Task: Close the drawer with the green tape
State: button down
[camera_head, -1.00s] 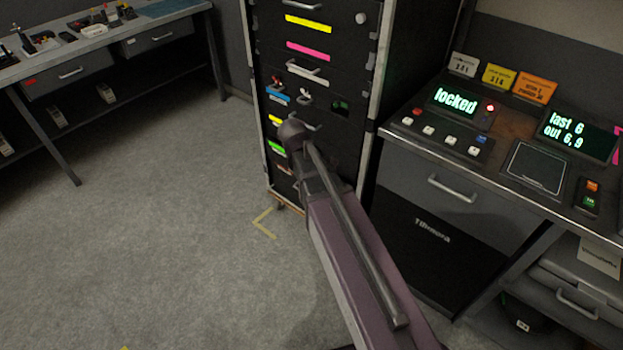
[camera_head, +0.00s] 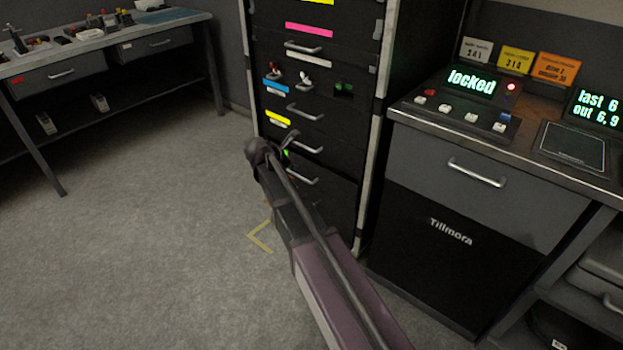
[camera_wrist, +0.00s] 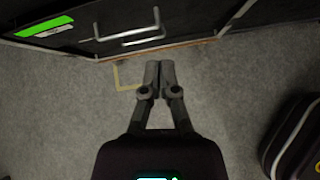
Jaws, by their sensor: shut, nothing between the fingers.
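The green tape (camera_head: 286,154) shows as a small patch low on the black drawer cabinet, partly hidden behind my arm's end. In the wrist view, the green tape (camera_wrist: 43,27) is a bright strip at upper left, on a dark drawer front with a pale metal handle (camera_wrist: 142,40). I cannot tell how far that drawer stands out. My gripper (camera_wrist: 159,64) is shut and empty, its fingertips together just below the handle in the picture, over the floor. It looks apart from the handle. In the head view, my arm hides part of the lower drawers.
The black cabinet has drawers with yellow tape (camera_head: 278,118), blue tape (camera_head: 275,86) and pink tape (camera_head: 309,30). A console (camera_head: 472,81) reading "locked" stands to the right, a workbench (camera_head: 95,45) at left. A dark rounded object (camera_wrist: 292,140) lies right in the wrist view. The floor at left is clear.

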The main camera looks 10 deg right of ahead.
aim_at(316, 165)
jog(key=shift+w+a+f+n+t+b, duration=0.15)
jog(key=shift+w+a+f+n+b, duration=0.05)
jog(key=shift+w+f+n+b, duration=0.25)
jog(key=shift+w+a+f+n+t+b, duration=0.2)
jog(key=shift+w+f+n+b, duration=0.1)
jog(key=shift+w+f+n, duration=0.2)
jog(key=shift+w+d, duration=0.1)
jog(key=b+x, duration=0.2)
jog(key=x, duration=0.1)
jog(key=b+x, duration=0.2)
jog(key=x, duration=0.2)
jog(key=d+r+b+x, duration=0.1)
jog(key=b+x, duration=0.1)
jog(key=x, duration=0.2)
jog(key=shift+w+d+b, duration=0.15)
jog(key=shift+w+b, duration=0.2)
jog(key=shift+b, duration=0.05)
jog(key=shift+w+d, duration=0.5)
jog(key=shift+d, duration=0.25)
jog(key=shift+w+d+r+h, duration=0.1)
jog(key=shift+w+d+h, duration=0.05)
jog(key=shift+w+d, duration=0.4)
jog(key=shift+w+d+h, duration=0.15)
jog(key=shift+w+d, duration=0.2)
jog(key=shift+d, duration=0.4)
